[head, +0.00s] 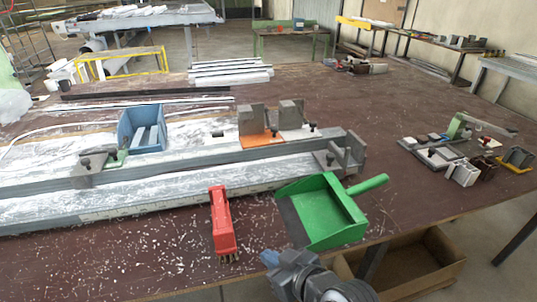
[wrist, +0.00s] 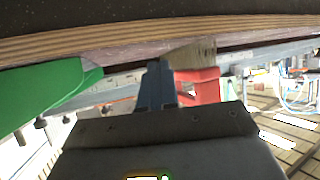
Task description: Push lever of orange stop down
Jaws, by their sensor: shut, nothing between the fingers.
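The orange stop (head: 258,138) sits on the grey profile rail in the head view, with a grey upright block on its back part. A small dark knob (head: 274,131) shows at its right side and appears to be its lever; whether it is up or down is too small to tell. My gripper (head: 270,258) is low at the front edge of the table, below the green dustpan and well short of the stop. In the wrist view its fingers (wrist: 159,70) are together and empty. The stop cannot be picked out clearly there.
A green dustpan (head: 325,212) and a red brush (head: 222,225) lie between my gripper and the rail (head: 200,163). A cardboard box (head: 410,265) stands below the table edge.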

